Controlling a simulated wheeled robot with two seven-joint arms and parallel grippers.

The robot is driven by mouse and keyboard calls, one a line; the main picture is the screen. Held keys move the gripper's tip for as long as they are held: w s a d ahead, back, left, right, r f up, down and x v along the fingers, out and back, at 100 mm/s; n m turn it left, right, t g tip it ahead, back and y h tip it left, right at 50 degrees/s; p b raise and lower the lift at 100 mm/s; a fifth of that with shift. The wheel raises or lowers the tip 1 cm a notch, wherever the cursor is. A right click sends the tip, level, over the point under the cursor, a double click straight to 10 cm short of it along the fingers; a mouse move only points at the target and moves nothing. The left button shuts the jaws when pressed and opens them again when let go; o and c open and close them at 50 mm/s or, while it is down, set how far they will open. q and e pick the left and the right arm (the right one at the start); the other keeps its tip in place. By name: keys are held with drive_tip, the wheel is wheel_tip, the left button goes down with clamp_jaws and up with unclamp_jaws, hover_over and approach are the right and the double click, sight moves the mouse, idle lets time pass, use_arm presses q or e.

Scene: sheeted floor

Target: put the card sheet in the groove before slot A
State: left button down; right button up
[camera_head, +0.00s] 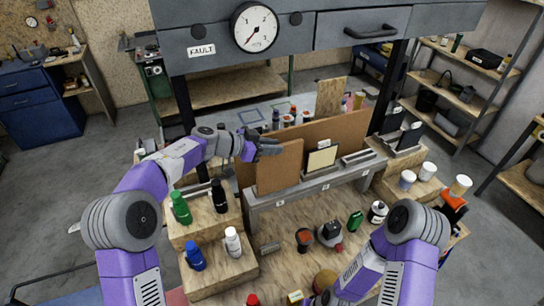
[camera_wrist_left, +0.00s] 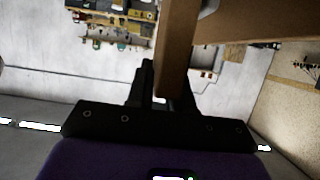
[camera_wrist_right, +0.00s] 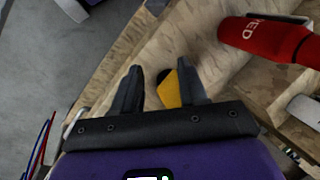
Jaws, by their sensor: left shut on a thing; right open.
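My left gripper (camera_head: 262,147) is shut on a brown card sheet (camera_head: 280,168), holding it upright by its upper left part. The sheet also shows between the fingers in the left wrist view (camera_wrist_left: 177,55). Its lower edge is at the grey grooved rail (camera_head: 262,212); I cannot tell whether it is seated in a groove. A cream panel (camera_head: 321,159) stands to its right on the rail, and a larger brown board (camera_head: 345,130) stands behind. The slot letters are too small to read. My right gripper (camera_wrist_right: 160,66) is open, low over the wooden surface; its fingers are unclear in the head view.
Green (camera_head: 181,208), black (camera_head: 219,196), blue (camera_head: 194,256) and white (camera_head: 233,242) bottles stand on wooden steps at left. A red bottle (camera_wrist_right: 265,38) and a yellow-and-black thing (camera_wrist_right: 168,90) are near my right gripper. A gauge (camera_head: 254,27) hangs overhead.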

use_arm(q)
drive_tip(key=shift+f, duration=1.45)
drive_tip(key=c, duration=1)
unclamp_jaws()
drive_tip(key=shift+f, duration=0.15)
drive_tip(key=v, duration=1.2)
drive_tip(key=shift+r+b, duration=0.25)
drive_tip(key=shift+b, duration=0.1)
drive_tip(key=shift+w, duration=0.1)
drive_tip(key=shift+f, duration=0.1)
